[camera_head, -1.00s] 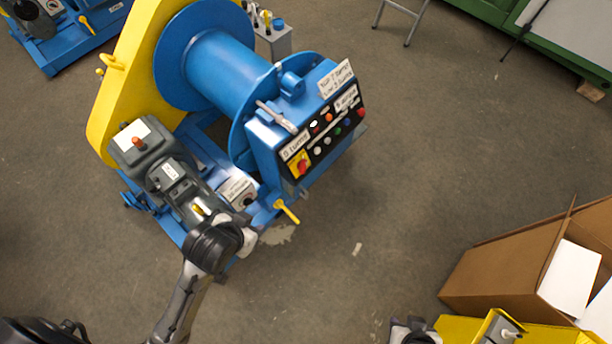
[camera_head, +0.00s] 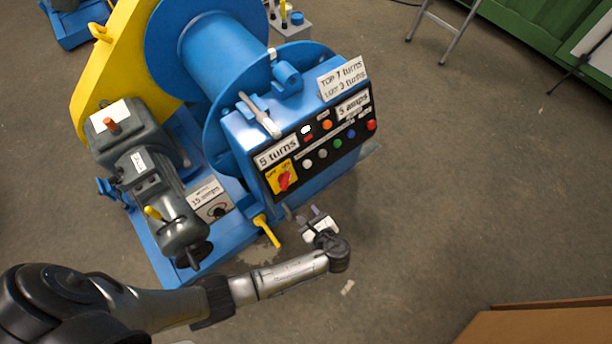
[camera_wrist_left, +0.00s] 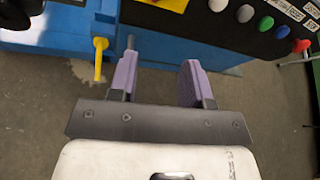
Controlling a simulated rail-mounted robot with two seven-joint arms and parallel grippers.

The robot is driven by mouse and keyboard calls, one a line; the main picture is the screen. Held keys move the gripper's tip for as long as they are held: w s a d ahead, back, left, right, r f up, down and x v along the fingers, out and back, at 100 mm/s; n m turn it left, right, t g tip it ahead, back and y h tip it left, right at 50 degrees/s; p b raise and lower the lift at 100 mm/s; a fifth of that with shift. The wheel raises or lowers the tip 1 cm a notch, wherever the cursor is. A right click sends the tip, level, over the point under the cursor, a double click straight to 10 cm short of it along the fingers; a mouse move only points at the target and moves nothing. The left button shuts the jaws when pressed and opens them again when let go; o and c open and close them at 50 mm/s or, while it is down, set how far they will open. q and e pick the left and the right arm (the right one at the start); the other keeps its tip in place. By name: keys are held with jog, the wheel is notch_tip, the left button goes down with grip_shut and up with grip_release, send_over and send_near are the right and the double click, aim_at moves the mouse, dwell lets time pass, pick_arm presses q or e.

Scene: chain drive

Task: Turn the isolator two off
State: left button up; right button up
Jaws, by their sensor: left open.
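The blue winch machine carries a control panel (camera_head: 320,145) with a red rotary switch on a yellow plate (camera_head: 284,178). A second, black rotary knob (camera_head: 218,210) sits lower left beside a 15 amps label. I cannot read which one is isolator two. My left gripper (camera_head: 309,211) is open and empty, just below and right of the red switch, apart from the panel. In the left wrist view its two purple fingers (camera_wrist_left: 158,75) have nothing between them, and only the lower edge of the yellow plate (camera_wrist_left: 170,4) shows at the top. My right gripper is not in view.
A yellow lever (camera_head: 267,231) sticks out below the panel, left of my left gripper; it also shows in the left wrist view (camera_wrist_left: 99,58). Several coloured buttons (camera_head: 337,144) line the panel. A cardboard box (camera_head: 540,325) stands lower right.

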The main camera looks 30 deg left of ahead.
aim_at(288, 183)
pick_arm(q)
jog(key=w+a+f+m+b, duration=0.1)
jog(key=w+a+m, duration=0.1)
jog(key=a+m, duration=0.1)
jog(key=w+a+m+y+b, duration=0.1)
jog(key=a+m, duration=0.3)
jog(key=w+a+f+m+b, duration=0.1)
jog(key=w+a+m, duration=0.1)
jog(key=a+m, duration=0.2)
jog(key=shift+w+a+f+t+y, duration=0.3)
jog(key=shift+w+t, duration=0.05)
jog(key=shift+t, duration=0.05)
jog(key=shift+w+a+f, duration=0.15)
jog(key=shift+w+a, duration=0.15)
jog(key=shift+a, duration=0.3)
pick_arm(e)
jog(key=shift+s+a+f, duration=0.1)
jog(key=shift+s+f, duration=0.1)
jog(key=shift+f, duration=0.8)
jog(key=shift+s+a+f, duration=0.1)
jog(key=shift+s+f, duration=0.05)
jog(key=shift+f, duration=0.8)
pick_arm(q)
jog(key=shift+c, duration=0.2)
grip_shut()
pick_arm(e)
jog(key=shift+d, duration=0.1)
